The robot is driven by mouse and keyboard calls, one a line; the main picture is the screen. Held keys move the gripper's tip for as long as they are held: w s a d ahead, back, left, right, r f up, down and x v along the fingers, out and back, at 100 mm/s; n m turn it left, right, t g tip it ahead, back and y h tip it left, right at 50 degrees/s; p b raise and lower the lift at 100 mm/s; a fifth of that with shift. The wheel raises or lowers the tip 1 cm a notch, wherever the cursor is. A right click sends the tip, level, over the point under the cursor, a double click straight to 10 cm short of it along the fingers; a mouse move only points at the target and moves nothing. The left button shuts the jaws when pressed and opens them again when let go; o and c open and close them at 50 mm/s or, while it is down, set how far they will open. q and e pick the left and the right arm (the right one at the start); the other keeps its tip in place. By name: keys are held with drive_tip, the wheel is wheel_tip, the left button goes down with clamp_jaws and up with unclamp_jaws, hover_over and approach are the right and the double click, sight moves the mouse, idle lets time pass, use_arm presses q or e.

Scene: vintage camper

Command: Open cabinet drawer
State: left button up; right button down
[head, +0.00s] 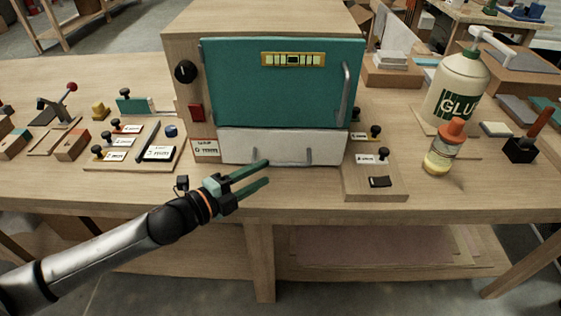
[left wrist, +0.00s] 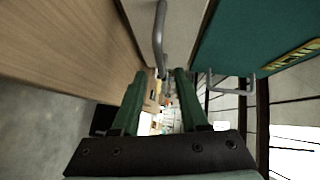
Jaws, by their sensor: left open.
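The cabinet (head: 188,125) is a wooden box on the workbench with a teal door (head: 285,95). Below the door is a white drawer (head: 238,145), which looks closed, with a thin grey handle (head: 309,156) low on its front. My left gripper (head: 266,173) is open and empty, in front of the drawer's lower left part, its green fingers pointing right. In the left wrist view, a grey handle bar (left wrist: 159,40) stands just ahead of the open fingers (left wrist: 158,75); contact cannot be told. My right gripper is not in view.
The teal door has a vertical grey handle (head: 346,92). A wooden block with a black switch (head: 380,182) sits right of the drawer. A glue bottle (head: 457,85) and a small orange-capped bottle (head: 445,145) stand further right. Small stamps and a tray (head: 130,150) lie left. The bench front edge is close below.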

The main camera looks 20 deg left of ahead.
sight(280, 164)
use_arm(q)
drive_tip(key=shift+p+x, duration=0.35)
drive_tip(key=shift+x, duration=3.05)
drive_tip(key=shift+c, duration=0.3)
clamp_jaws()
